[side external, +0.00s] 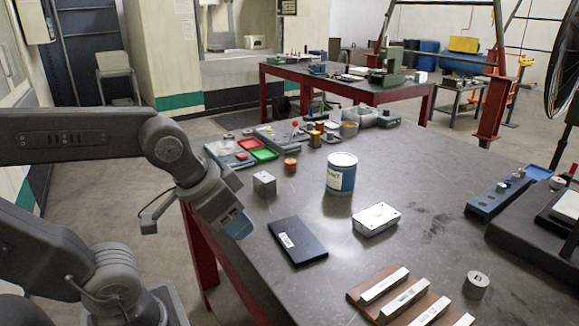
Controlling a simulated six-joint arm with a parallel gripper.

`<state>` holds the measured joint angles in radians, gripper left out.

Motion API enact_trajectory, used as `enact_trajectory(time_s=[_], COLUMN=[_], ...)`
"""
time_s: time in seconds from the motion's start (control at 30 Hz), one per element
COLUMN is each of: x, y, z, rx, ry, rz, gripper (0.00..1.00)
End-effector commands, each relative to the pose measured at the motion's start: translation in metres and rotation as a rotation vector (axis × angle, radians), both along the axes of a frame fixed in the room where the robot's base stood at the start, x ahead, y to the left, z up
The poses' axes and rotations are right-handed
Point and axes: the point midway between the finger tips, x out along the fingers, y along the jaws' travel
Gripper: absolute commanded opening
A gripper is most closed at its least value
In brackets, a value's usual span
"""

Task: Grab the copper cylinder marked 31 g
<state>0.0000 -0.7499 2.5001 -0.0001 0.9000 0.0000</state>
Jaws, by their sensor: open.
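A small copper-coloured cylinder (290,165) stands upright on the dark table, behind a grey metal cube and left of a paint tin. Any marking on it is too small to read. Another orange-brown round piece (314,138) stands farther back among small parts. My gripper (238,226) hangs over the table's left edge, in front of and to the left of the copper cylinder and apart from it. It is open, with nothing visible in it; its fingertips show only in part.
The grey cube (264,184) and white-and-blue paint tin (341,172) stand near the cylinder. A black flat case (297,241), a white box (376,219), a wooden block with metal bars (365,297) and a grey cylinder (476,284) lie nearer. Red and green trays (264,154) sit behind.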

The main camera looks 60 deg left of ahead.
Motion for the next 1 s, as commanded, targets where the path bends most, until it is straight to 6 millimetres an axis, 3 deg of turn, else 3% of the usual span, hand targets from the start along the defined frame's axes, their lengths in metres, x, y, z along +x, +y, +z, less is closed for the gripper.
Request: enact_trajectory(time_s=[0.27,0.57,0.8,0.93,1.0], x=[0.000,0.000,0.001,0.020,0.041], y=[0.000,0.000,0.001,0.007,0.017], z=[0.000,0.000,0.001,0.010,0.019], rx=[0.000,0.000,0.000,-0.001,-0.002], ry=[0.000,0.000,0.000,0.002,0.004], rz=[0.000,0.000,0.002,0.025,0.048], gripper=[0.43,0.71,0.71,0.71,0.71])
